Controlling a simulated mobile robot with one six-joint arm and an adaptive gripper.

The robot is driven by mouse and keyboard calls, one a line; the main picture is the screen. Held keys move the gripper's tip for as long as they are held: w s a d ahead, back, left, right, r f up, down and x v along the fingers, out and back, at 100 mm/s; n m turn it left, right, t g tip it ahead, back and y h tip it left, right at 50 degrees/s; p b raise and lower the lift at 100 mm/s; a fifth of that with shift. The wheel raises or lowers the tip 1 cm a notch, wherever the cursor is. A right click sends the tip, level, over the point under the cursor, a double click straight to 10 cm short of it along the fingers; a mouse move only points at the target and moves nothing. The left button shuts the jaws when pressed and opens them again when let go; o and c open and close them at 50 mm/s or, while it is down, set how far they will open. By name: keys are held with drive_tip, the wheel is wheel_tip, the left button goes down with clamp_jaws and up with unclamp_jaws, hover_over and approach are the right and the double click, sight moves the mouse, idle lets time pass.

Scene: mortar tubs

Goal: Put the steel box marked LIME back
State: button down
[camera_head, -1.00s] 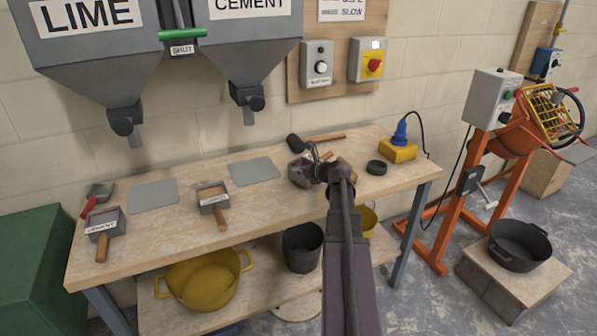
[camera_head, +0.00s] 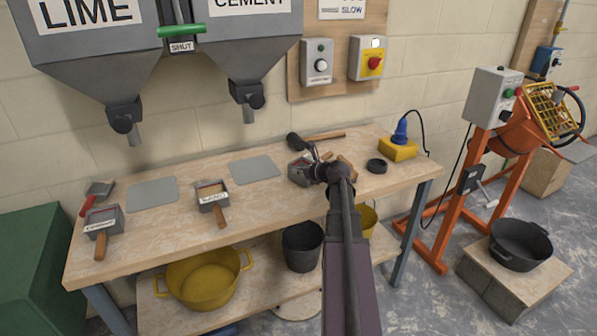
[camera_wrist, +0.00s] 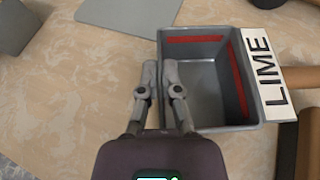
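The steel box marked LIME (camera_wrist: 212,122) fills the upper right of the wrist view, open side up, empty, with red bands inside, a white label and a wooden handle (camera_wrist: 300,77) to the right. In the head view it shows on the bench (camera_head: 297,176), partly hidden by my arm. My gripper (camera_wrist: 160,70) has its fingers close together, one on each side of the box's left wall, and looks shut on it. It also shows in the head view (camera_head: 318,168). Whether the box is off the bench I cannot tell.
Two more boxes, labelled CEMENT (camera_head: 104,217) and seemingly SAND (camera_head: 209,189), stand left on the bench (camera_head: 160,230). Two grey mats (camera_head: 153,194) (camera_head: 254,170) are bare. A mallet (camera_head: 294,141), black ring (camera_head: 376,166) and yellow block (camera_head: 397,150) surround the arm. Hoppers (camera_head: 90,70) hang above.

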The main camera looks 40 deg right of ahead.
drive_tip(key=shift+f, duration=0.2)
drive_tip(key=c, duration=0.7)
unclamp_jaws()
drive_tip(key=shift+r, duration=0.15)
wheel_tip(320, 180, up, 8)
drive_tip(key=p, duration=0.8)
drive_tip(key=shift+r, duration=0.15)
drive_tip(key=shift+m+y, duration=0.7)
drive_tip(key=shift+m, duration=0.1)
drive_tip(key=f+b, duration=0.2)
drive_tip(key=d+f+b, duration=0.1)
drive_tip(key=f+b, duration=0.4)
drive_tip(key=shift+w+d+f, duration=0.15)
drive_tip(key=shift+w+f, duration=0.05)
drive_tip(key=shift+f, duration=0.1)
drive_tip(key=shift+w+r+p+v, duration=0.15)
drive_tip(key=shift+p+v, duration=0.8)
drive_tip(key=shift+v, duration=1.35)
drive_tip(key=shift+r+p+v, duration=0.2)
drive_tip(key=shift+p+v, duration=0.7)
drive_tip(key=shift+v, duration=1.45)
drive_tip(key=shift+w+r+p+v, duration=0.15)
drive_tip(key=shift+p+v, duration=0.8)
drive_tip(key=shift+v, duration=1.35)
drive_tip(key=shift+s, duration=0.1)
